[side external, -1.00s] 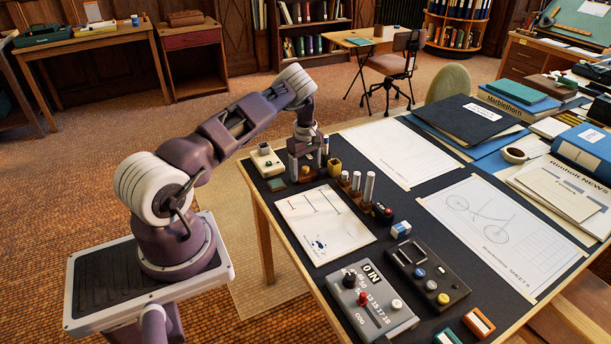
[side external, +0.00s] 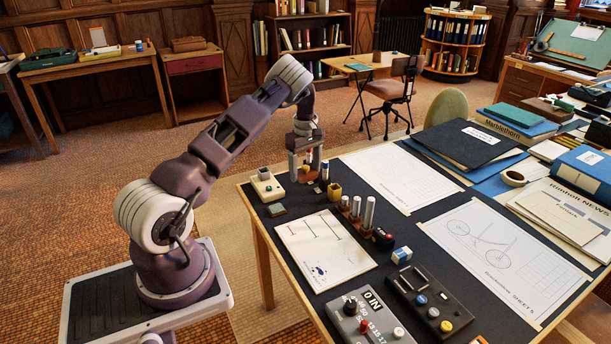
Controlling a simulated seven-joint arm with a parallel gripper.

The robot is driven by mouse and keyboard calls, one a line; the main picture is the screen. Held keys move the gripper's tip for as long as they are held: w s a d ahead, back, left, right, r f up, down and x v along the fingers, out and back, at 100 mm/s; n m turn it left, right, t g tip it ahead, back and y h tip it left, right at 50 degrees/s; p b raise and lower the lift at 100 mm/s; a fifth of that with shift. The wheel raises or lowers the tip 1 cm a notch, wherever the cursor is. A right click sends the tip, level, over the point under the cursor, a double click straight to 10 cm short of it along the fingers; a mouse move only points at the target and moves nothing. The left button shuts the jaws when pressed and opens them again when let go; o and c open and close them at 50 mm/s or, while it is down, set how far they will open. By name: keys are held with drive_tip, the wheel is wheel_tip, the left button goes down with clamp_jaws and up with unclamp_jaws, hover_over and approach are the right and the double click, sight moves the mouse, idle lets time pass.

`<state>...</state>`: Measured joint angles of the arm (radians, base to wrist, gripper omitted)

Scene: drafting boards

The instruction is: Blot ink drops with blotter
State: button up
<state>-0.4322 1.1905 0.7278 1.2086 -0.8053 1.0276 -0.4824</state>
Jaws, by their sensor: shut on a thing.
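A sheet of pale paper (side external: 300,232) lies on the near part of the desk. It bears a few ruled lines, and dark blue ink drops (side external: 318,271) sit near its lower edge. My gripper (side external: 307,170) is above the far left part of the desk, beyond the paper. It is shut on a small brown thing, apparently the blotter (side external: 309,179), just under its fingers. The fingers hide part of it, and its underside cannot be made out.
A grey control box (side external: 367,322) and a dark panel (side external: 428,298) lie in front and right. Drawing sheets (side external: 400,178) cover the middle.

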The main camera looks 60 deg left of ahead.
drive_tip(key=o, duration=0.9)
drive_tip(key=shift+c, duration=0.2)
drive_tip(key=c, duration=0.7)
drive_tip(key=shift+d+f, duration=0.1)
drive_tip(key=shift+d, duration=0.05)
drive_tip(key=shift+n, duration=0.7)
drive_tip(key=d+f, duration=0.1)
drive_tip(key=d, duration=0.3)
drive_tip(key=s+d+f, duration=0.1)
drive_tip(key=d, duration=0.2)
drive_tip(key=d+f, duration=0.2)
drive_tip(key=d, duration=0.2)
drive_tip(key=shift+s+d, duration=0.25)
drive_tip(key=shift+d, duration=0.1)
drive_tip(key=s+d, duration=0.1)
drive_tip(key=d, duration=0.1)
drive_tip(key=s+d, duration=0.1)
drive_tip(key=d, duration=0.2)
drive_tip(key=s+d, duration=0.1)
drive_tip(key=d, duration=0.2)
drive_tip(key=shift+s+d+f, duration=0.25)
drive_tip(key=shift+s, duration=0.05)
drive_tip(key=shift+m, duration=0.7)
drive_tip(key=s+d, duration=0.1)
drive_tip(key=d, duration=0.1)
drive_tip(key=s+d, duration=0.2)
drive_tip(key=s+d+r, duration=0.1)
drive_tip(key=s+d, duration=0.1)
drive_tip(key=shift+d, duration=0.25)
drive_tip(key=shift+f, duration=2.35)
